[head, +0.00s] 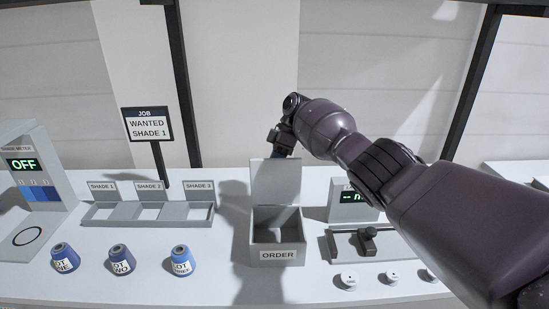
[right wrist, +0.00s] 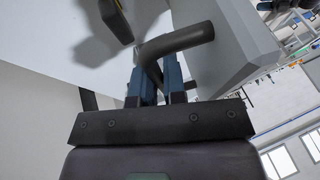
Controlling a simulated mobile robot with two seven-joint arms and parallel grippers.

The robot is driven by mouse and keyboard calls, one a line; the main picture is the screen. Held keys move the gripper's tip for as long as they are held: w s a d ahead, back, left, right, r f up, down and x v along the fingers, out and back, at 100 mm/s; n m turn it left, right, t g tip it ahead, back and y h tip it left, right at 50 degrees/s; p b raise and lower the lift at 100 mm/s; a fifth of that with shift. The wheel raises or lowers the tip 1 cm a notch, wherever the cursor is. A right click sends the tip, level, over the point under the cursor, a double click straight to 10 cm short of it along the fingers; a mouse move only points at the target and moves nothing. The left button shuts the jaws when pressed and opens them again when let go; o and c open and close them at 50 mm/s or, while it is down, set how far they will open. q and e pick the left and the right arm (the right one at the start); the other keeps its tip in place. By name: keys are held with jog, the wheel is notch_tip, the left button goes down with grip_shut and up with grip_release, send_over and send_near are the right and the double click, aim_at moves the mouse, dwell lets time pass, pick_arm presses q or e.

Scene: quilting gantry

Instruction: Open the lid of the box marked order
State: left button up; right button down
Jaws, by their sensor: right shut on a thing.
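The grey box marked ORDER (head: 290,240) stands in the middle of the table. Its lid (head: 276,182) stands about upright at the back edge, and the inside looks empty. My right gripper (head: 281,150) is at the top of the lid. In the right wrist view, my right gripper (right wrist: 158,82) has its blue fingers closed around a dark bent bar handle (right wrist: 182,42). In the head view the handle is hidden behind the gripper. My left gripper is not in view.
A job sign (head: 147,125) stands behind. A display unit (head: 346,204), partly hidden by my right arm, a dark slider (head: 369,241) and white buttons (head: 348,281) are right.

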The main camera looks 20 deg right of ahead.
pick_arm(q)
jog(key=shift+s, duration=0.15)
pick_arm(e)
jog(key=c, duration=1.2)
grip_release()
jog(key=shift+d, duration=0.1)
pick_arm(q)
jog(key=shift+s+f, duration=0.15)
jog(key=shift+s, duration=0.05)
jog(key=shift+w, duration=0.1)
pick_arm(e)
jog(key=shift+r, duration=0.1)
jog(key=shift+d+r, duration=0.15)
jog(key=shift+r, duration=0.05)
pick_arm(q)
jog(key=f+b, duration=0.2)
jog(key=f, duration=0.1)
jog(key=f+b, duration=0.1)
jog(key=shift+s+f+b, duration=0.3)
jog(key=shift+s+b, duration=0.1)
pick_arm(e)
jog(key=v, duration=1)
